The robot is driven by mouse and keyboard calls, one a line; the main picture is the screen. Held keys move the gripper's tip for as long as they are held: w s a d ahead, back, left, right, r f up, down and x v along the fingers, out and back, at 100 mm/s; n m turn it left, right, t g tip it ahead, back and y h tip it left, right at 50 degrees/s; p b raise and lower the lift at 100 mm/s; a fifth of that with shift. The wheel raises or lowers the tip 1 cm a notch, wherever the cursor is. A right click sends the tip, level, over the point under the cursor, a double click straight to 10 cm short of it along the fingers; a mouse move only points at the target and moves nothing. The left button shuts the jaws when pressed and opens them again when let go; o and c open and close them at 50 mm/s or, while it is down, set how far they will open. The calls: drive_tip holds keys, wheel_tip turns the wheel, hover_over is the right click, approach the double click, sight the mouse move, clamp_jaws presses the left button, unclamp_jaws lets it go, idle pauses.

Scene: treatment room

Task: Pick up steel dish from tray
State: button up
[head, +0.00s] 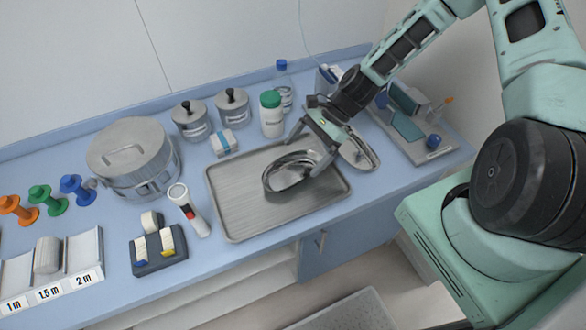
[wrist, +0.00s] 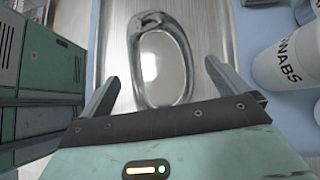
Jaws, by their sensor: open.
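The steel dish (head: 283,176) is a shiny kidney-shaped bowl on the right half of the grey metal tray (head: 235,208). In the wrist view the dish (wrist: 160,62) lies ahead, between the lines of the two fingers. My gripper (head: 309,152) is open in the head view, just above the dish's right end, with one finger on each side. In the wrist view the gripper (wrist: 160,88) shows its fingers spread and nothing held. I cannot tell whether a finger touches the dish.
A white bottle with a green cap (head: 271,115) stands behind the tray. A second steel dish (head: 359,153) lies right of the tray. A flashlight (head: 188,210) and a large steel pot (head: 134,160) are to the left. The tray's left half is bare.

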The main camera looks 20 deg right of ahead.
sight(284, 178)
drive_tip(key=shift+p+x, duration=1.5)
drive_tip(key=shift+x, duration=1.1)
drive_tip(key=shift+s+a+f, duration=0.1)
drive_tip(key=shift+a+f, duration=0.05)
drive_tip(key=shift+f, duration=0.15)
drive_tip(key=c, duration=0.9)
